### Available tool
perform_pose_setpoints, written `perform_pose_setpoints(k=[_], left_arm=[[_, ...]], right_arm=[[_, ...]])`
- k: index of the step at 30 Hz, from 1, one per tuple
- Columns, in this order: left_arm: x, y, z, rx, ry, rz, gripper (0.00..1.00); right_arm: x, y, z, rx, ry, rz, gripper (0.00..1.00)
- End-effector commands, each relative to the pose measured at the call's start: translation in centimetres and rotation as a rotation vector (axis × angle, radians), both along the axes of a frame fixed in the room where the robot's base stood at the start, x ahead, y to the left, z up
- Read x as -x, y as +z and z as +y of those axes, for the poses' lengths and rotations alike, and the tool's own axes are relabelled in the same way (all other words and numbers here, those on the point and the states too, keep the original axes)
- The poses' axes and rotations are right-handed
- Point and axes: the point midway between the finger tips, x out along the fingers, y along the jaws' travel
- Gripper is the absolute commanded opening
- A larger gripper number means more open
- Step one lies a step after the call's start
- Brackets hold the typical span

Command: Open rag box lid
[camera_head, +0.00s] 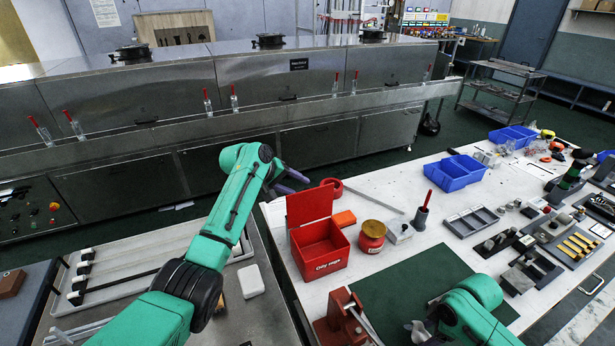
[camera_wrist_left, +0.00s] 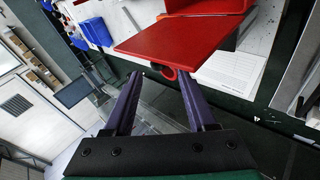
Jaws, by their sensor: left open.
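The red rag box (camera_head: 322,262), lettered "Oily rags", stands on the white worktable. Its red lid (camera_head: 310,206) is raised, roughly upright at the back, and the box's inside shows. In the left wrist view the lid (camera_wrist_left: 175,42) is a broad red panel beyond the fingertips. My left gripper (camera_head: 290,182) is beyond the lid, up and to its left, with purple fingers. In the wrist view the left gripper (camera_wrist_left: 160,76) is open, with nothing held between its fingers. I cannot tell whether a finger touches the lid. My right arm shows at lower right; its fingers are not visible.
A red ring (camera_head: 331,187), an orange block (camera_head: 344,218) and a red-and-yellow jar (camera_head: 372,237) are near the box. A green mat (camera_head: 415,280) and red press (camera_head: 341,318) lie in front. The steel dryer (camera_head: 230,80) runs along the back.

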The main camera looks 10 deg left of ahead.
Motion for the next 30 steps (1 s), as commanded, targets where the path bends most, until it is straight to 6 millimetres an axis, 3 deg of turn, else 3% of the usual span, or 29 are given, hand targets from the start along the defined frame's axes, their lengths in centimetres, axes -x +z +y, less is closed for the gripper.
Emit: perform_pose_setpoints(k=[10, 22, 30], left_arm=[[3.2, 3.7, 2.8, -0.001, 0.002, -0.001, 0.57], [3.6, 4.4, 3.1, -0.001, 0.001, 0.002, 0.57], [3.6, 7.2, 3.0, -0.001, 0.001, 0.002, 0.57]], right_arm=[[0.0, -1.0, 0.0, 0.0, 0.0, 0.0, 0.25], [0.0, -0.9, 0.0, 0.0, 0.0, 0.0, 0.25], [0.0, 2.5, 0.0, -0.001, 0.0, -0.001, 0.25]])
